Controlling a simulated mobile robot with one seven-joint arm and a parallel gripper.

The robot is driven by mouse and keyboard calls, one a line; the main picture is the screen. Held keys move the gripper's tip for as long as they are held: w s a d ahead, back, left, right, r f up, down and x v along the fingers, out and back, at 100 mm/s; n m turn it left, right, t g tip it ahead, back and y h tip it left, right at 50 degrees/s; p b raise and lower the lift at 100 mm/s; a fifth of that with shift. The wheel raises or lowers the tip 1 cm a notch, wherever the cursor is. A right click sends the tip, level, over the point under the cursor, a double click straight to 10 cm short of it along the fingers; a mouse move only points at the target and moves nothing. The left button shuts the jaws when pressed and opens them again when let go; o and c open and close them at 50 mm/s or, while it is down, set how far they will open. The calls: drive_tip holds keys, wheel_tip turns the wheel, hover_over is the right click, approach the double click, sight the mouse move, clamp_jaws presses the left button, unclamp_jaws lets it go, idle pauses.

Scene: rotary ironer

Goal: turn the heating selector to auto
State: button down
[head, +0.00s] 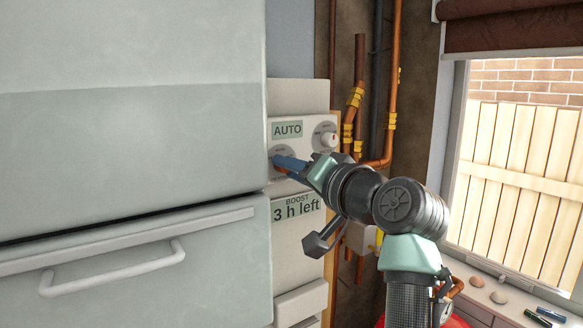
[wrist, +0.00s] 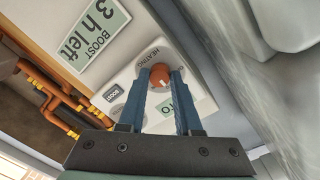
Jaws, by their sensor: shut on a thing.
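The heating selector is a brown-orange knob (wrist: 160,76) on a white control panel, beside the word HEATING in the wrist view. My gripper (wrist: 160,70) is shut on this knob, with one blue finger on each side. In the head view my gripper (head: 279,163) reaches the left dial of the panel (head: 308,160), and its fingers largely hide the knob. A small green display (head: 287,130) above that dial reads AUTO. In the wrist view the display (wrist: 172,104) is partly hidden by the fingers. The knob's pointer mark is too small to read.
A second dial (head: 326,138) with a pale knob is at the panel's right. A large pale appliance door (head: 130,120) stands close on the left. Copper pipes (head: 356,100) run up the wall beyond the panel.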

idle(0.3)
drive_tip(key=c, duration=0.6)
unclamp_jaws()
drive_tip(key=b+v, duration=0.7)
drive_tip(key=v, duration=0.6)
drive_tip(key=shift+r, duration=0.1)
